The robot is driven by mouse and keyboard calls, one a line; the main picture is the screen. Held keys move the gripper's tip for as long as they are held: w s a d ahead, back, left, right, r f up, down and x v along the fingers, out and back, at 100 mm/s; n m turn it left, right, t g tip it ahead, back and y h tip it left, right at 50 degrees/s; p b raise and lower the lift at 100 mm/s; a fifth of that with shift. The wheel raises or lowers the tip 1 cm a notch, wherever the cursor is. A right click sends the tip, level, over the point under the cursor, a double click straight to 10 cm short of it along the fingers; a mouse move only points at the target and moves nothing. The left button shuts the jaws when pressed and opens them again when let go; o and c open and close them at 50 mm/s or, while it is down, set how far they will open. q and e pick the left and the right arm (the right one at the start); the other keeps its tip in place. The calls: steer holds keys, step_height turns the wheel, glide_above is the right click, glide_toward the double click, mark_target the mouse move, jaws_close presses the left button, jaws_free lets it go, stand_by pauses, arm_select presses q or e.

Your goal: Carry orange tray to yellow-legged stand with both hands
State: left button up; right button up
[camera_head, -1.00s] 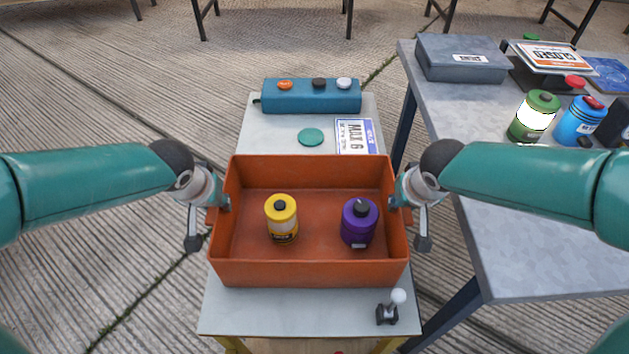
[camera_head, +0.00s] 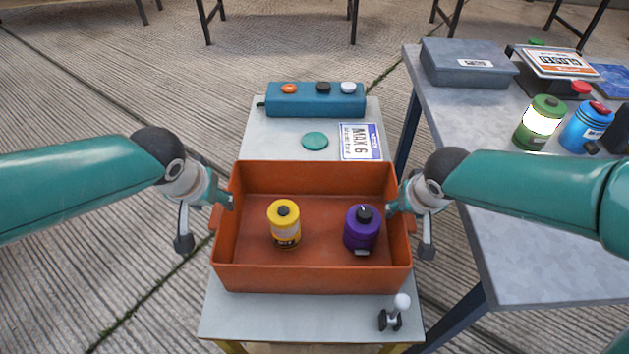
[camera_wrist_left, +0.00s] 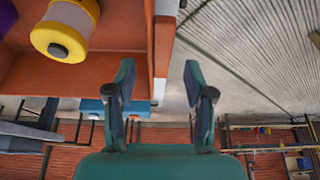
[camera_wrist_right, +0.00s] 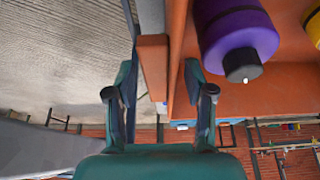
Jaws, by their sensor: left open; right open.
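The orange tray (camera_head: 312,280) rests on the small pale-topped stand with yellow legs (camera_head: 255,318). It holds a yellow lantern-like canister (camera_head: 285,226) and a purple one (camera_head: 361,232), both upright. My left gripper (camera_head: 207,222) is open at the tray's left side, one finger inside the wall and one outside. In the left wrist view the tray's side wall and handle (camera_wrist_left: 163,45) lie between the open fingers. My right gripper (camera_head: 410,228) is open around the right side. In the right wrist view the handle (camera_wrist_right: 153,65) shows between its fingers.
On the stand are a blue button box (camera_head: 315,104), a green disc (camera_head: 315,140), a plate (camera_head: 360,142) and a small joystick-like piece (camera_head: 393,315). A grey table (camera_head: 520,225) stands close at the right with a case (camera_head: 468,68), a green lantern (camera_head: 540,124) and a blue bottle (camera_head: 586,128).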

arm_select(q)
steer(key=v, duration=0.6)
steer(key=shift+s, duration=0.1)
arm_select(e)
steer(key=shift+r, duration=0.25)
arm_select(q)
steer(key=shift+s+r, duration=0.2)
steer(key=shift+r, duration=0.25)
arm_select(e)
steer(key=v, duration=1.1)
steer(key=shift+s+r, duration=0.2)
steer(key=shift+s, duration=0.05)
arm_select(q)
steer(key=p+v, duration=0.6)
steer(key=v, duration=0.3)
arm_select(e)
steer(key=shift+r, duration=2.95)
